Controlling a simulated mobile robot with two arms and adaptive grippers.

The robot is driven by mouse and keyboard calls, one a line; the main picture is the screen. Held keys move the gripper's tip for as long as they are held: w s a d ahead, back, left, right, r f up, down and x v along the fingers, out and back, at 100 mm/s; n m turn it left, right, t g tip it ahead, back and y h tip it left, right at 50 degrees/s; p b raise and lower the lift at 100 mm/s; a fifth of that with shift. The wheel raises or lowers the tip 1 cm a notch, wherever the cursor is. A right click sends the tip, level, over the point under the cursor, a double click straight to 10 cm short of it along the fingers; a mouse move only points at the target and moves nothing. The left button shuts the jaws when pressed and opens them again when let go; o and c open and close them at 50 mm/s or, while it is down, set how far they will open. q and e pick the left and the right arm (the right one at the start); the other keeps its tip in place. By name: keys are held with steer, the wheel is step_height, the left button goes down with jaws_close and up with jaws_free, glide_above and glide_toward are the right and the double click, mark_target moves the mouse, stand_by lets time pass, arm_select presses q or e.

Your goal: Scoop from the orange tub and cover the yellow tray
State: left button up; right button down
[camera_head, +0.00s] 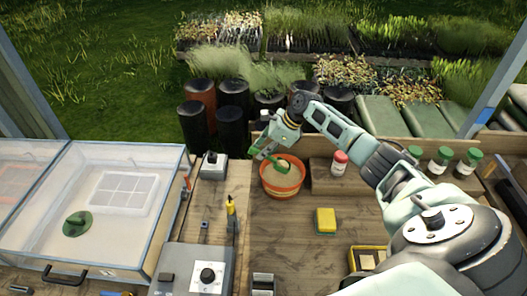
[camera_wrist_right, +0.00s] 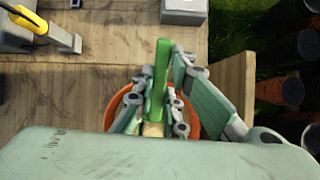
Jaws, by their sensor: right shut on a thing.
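The orange tub (camera_head: 281,195) stands on the wooden bench and holds pale tan material. My right gripper (camera_head: 268,153) is shut on the handle of a green scoop (camera_head: 283,168), over the tub's far-left side. The scoop's head is at or inside the tub opening; I cannot tell how much it carries. In the right wrist view the green handle (camera_wrist_right: 161,80) stands between the fingers, with the orange rim (camera_wrist_right: 193,120) behind. The yellow tray (camera_head: 354,262) is at the front, with pale blocks in it, partly hidden by my right arm. My left gripper is not in view.
A yellow sponge (camera_head: 326,220) lies between tub and tray. A red-capped bottle (camera_head: 340,163) stands right of the tub, and green-capped bottles (camera_head: 438,161) further right. A grey control box (camera_head: 196,270) and a clear-lidded case (camera_head: 100,205) are left.

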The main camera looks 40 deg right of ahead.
step_height(320, 180, up, 2)
steer(key=shift+p, duration=0.45)
step_height(320, 180, up, 8)
steer(key=g+h, duration=0.3)
steer(key=shift+f, duration=0.1)
